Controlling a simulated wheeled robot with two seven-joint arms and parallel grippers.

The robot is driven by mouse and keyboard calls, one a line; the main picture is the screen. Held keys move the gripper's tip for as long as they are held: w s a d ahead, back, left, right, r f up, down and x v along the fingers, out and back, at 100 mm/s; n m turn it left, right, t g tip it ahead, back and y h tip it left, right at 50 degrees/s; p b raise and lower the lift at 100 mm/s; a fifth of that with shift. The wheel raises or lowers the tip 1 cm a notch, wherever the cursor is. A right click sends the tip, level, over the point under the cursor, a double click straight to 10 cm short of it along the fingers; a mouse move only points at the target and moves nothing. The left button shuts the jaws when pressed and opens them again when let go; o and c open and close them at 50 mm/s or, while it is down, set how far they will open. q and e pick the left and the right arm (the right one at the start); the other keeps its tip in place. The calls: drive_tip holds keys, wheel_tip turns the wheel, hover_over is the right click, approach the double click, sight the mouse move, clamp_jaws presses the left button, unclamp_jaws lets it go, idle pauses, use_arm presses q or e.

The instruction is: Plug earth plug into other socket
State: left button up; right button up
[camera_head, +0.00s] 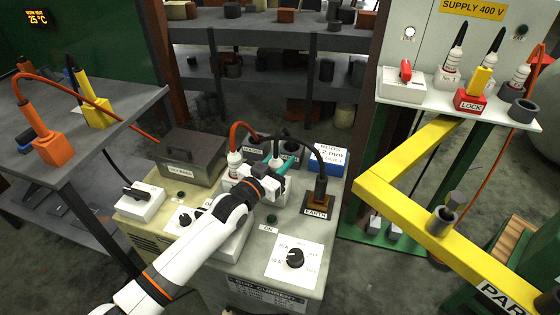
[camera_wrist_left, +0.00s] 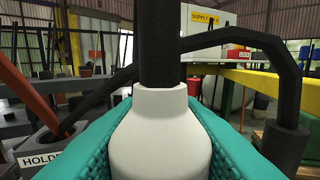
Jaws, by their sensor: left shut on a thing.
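My left gripper (camera_head: 274,164) has teal fingertips and is shut on a white, bottle-shaped plug with a black stem. In the left wrist view the plug (camera_wrist_left: 160,130) stands upright between the fingers (camera_wrist_left: 160,140). Its lower end is hidden. A second white piece (camera_head: 235,160) with a red cable stands just left of the gripper. A block labelled EARTH (camera_head: 317,211) stands to the right, with a black connector (camera_head: 321,184) upright in it. A black cable (camera_head: 305,141) arches from that connector toward the gripper area. My right gripper is not in view.
A dark box (camera_head: 190,157) and a white switch (camera_head: 139,203) are on the bench's left side. A knob panel (camera_head: 295,258) is in front. The supply panel has a LOCK block (camera_head: 473,103) and several white bushings. A yellow rail (camera_head: 410,213) runs at right.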

use_arm(q)
drive_tip(key=o, duration=1.2)
drive_tip(key=shift+s+f, duration=0.25)
drive_tip(key=shift+f, duration=0.8)
drive_tip(key=shift+s+a, duration=0.25)
drive_tip(key=shift+s, duration=0.2)
drive_tip(key=v, duration=0.3)
drive_tip(key=r+v, duration=0.1)
drive_tip(key=v, duration=0.6)
drive_tip(key=shift+s+a+r, duration=0.2)
drive_tip(key=shift+a+r, duration=0.05)
drive_tip(key=shift+a, duration=0.15)
drive_tip(key=shift+r, duration=0.1)
drive_tip(key=shift+w+r, duration=0.1)
drive_tip(key=shift+r, duration=0.05)
